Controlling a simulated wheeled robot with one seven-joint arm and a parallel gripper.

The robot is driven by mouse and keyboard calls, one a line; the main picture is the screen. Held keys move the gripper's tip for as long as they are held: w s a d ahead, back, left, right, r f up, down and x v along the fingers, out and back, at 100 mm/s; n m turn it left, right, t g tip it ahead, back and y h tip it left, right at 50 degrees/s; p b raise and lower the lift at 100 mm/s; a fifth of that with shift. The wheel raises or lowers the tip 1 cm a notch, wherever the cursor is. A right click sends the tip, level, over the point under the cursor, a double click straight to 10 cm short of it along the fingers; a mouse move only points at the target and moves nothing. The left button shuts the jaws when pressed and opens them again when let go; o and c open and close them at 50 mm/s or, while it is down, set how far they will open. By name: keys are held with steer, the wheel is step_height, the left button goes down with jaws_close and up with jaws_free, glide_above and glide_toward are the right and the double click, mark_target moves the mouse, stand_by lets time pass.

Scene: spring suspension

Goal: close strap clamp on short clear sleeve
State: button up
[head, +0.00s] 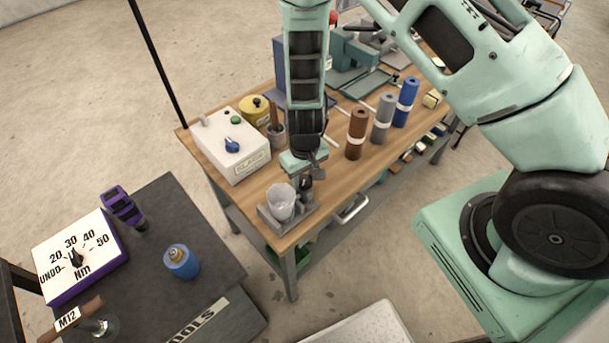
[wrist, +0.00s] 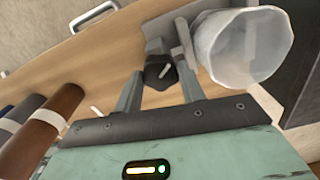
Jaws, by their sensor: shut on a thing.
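The short clear sleeve (head: 281,203) is a whitish translucent cup shape standing upright in a grey fixture (head: 268,223) at the near corner of the wooden bench. It also shows large at the upper right of the wrist view (wrist: 243,46). Beside it, a dark clamp handle (wrist: 160,70) sits next to a grey upright bar (wrist: 186,42) by the sleeve's wall. My gripper (head: 305,179) points down just right of the sleeve. Its two fingers (wrist: 161,82) are shut on the dark handle. The strap around the sleeve cannot be made out.
Brown (head: 357,133), grey and blue rolls stand to the right. A dark tool cart (head: 200,225) is at left, with a floor gap between.

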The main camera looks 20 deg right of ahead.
mark_target(305, 179)
steer(key=shift+m, duration=0.3)
steer(key=o, duration=0.7)
steer(key=shift+r, duration=0.1)
step_height(305, 179, up, 17)
steer(key=shift+r+b, duration=0.15)
steer(key=shift+b, duration=0.65)
